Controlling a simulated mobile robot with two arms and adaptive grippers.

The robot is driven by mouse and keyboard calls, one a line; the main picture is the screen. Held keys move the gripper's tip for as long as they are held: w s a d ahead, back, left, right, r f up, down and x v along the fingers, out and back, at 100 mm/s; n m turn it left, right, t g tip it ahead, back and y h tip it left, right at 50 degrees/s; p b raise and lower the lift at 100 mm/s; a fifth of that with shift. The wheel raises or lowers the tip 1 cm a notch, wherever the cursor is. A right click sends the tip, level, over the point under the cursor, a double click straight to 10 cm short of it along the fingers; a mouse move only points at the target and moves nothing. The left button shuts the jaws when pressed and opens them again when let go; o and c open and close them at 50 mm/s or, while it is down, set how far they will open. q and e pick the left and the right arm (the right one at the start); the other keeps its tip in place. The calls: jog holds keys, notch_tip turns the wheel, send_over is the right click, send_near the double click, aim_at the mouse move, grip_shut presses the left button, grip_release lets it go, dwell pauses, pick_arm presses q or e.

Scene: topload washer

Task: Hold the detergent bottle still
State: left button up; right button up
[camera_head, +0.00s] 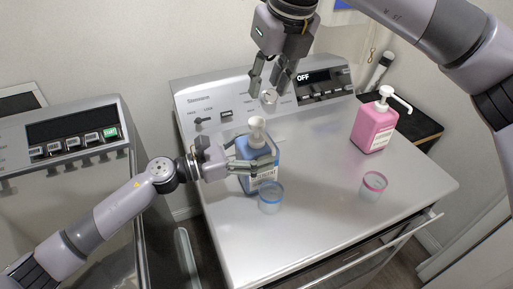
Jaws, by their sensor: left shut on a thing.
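A pink bottle (374,128) with a white pump stands apart at the right back. My right gripper (270,90) hangs above and behind the blue bottle, in front of the control panel.
A clear cup with a blue rim (270,197) stands just in front of the blue bottle. A clear cup with a pink rim (373,185) stands at the right. The washer top (320,190) is clear between them. A second machine (75,140) is at the left.

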jog(key=shift+c, duration=0.5)
grip_shut()
dwell(1.0)
